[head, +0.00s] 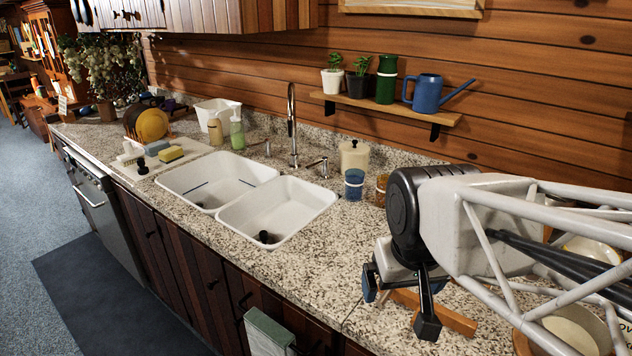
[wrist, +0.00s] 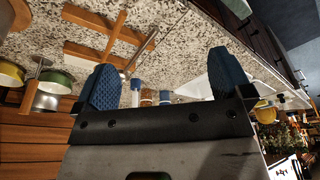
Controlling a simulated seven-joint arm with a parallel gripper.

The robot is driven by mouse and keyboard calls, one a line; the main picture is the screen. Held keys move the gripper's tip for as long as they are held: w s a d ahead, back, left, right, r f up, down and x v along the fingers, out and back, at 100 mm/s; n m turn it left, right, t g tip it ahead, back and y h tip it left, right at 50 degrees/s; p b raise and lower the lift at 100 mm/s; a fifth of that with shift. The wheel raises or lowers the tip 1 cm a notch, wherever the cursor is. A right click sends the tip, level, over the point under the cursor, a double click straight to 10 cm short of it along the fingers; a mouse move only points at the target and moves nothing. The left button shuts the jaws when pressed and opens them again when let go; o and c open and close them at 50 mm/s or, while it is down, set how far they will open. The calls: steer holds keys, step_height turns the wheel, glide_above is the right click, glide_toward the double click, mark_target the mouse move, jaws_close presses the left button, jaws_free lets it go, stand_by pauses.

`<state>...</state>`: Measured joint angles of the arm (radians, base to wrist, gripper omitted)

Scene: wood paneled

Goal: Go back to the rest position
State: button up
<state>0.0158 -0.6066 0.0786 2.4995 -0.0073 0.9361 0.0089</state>
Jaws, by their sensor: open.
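My gripper (head: 398,302) is at the right of the head view, over the granite counter (head: 300,290) to the right of the double sink. Its jaws are apart with nothing between them. In the wrist view the gripper (wrist: 166,80) shows two blue textured pads, set wide apart and empty. A wooden rack (head: 455,316) lies on the counter just behind and below the gripper. It also shows in the wrist view (wrist: 103,48). My forearm hides part of the counter's right end.
The white double sink (head: 275,208) has a tall faucet (head: 292,130). A blue cup (head: 354,185) and a lidded jar (head: 354,157) stand by the wall. A shelf (head: 372,105) holds plants, a green canister (head: 386,80) and a blue watering can (head: 427,94).

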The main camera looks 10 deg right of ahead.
steer(key=shift+s+a+f, duration=0.1)
steer(key=shift+s+f, duration=0.1)
steer(key=shift+s, duration=0.3)
steer(key=shift+s+f, duration=0.2)
steer(key=shift+s, duration=0.25)
stand_by(0.7)
